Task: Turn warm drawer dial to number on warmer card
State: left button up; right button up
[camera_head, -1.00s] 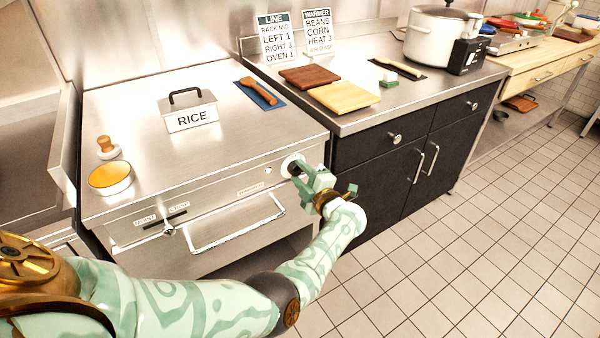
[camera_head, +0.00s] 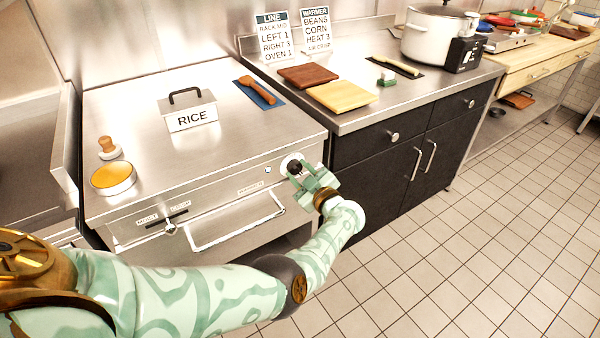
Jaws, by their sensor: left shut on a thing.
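The warm drawer (camera_head: 225,228) is a steel unit with a bar handle at the front. Its dial (camera_head: 294,166), a dark knob on a round white plate, sits at the right end of the front panel. My left gripper (camera_head: 298,174) is at the dial, its green fingers shut on the knob and partly covering it. The dial's numbers are too small to read. The warmer card (camera_head: 317,32) stands on the back counter and reads BEANS, CORN, HEAT 3, AIR CRISP. My right gripper is not in view.
A slider lever (camera_head: 169,228) sits on the drawer front at left. A RICE lidded box (camera_head: 188,110), a yellow-topped round tin (camera_head: 113,178) and a wooden spoon (camera_head: 258,90) are on top. Cutting boards (camera_head: 342,95) lie on the right counter. The tiled floor is clear.

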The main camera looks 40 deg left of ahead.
pick_arm(q)
jog(key=shift+f, duration=0.1)
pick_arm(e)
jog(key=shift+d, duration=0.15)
pick_arm(q)
jog(key=o, duration=1)
jog(key=shift+d, duration=0.1)
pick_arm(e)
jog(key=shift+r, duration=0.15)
